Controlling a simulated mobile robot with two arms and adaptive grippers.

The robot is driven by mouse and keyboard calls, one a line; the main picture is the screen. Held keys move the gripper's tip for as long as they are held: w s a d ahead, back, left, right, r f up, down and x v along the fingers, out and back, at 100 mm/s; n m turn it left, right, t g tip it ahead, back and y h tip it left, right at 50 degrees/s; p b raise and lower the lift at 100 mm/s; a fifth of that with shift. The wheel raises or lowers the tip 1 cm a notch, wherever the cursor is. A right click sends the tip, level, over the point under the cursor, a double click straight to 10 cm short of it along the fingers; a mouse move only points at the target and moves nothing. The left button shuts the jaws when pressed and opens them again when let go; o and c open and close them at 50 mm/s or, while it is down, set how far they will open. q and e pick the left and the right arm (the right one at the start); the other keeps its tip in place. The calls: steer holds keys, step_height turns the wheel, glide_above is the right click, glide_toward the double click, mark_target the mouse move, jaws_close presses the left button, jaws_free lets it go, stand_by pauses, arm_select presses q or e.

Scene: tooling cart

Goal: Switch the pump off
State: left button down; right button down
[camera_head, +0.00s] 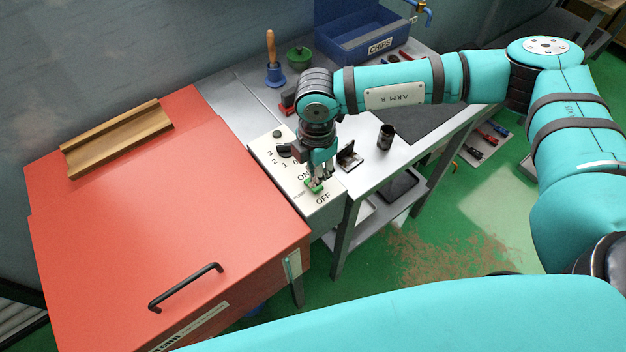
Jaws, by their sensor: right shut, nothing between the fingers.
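The white control panel (325,206) stands between the red cabinet and the metal bench. It bears a green switch (314,187) with ON printed on its far side and OFF on its near side. My right gripper (318,180) points down over the switch with its fingers shut and empty. Its fingertips are at the switch and hide part of it. I cannot tell whether they touch it or which way it is tipped. My left gripper is out of view.
A dark dial (284,151) with numbers sits on the panel beside my gripper. A small open-lidded box (349,157) and a black cup (386,137) stand to the right. The red cabinet (150,230) with a black handle (186,287) fills the left.

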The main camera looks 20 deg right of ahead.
steer(key=shift+f+b, duration=1.3)
steer(key=shift+f, duration=0.15)
stand_by(0.4)
steer(key=shift+r+p, duration=1.7)
steer(key=shift+r, duration=1.85)
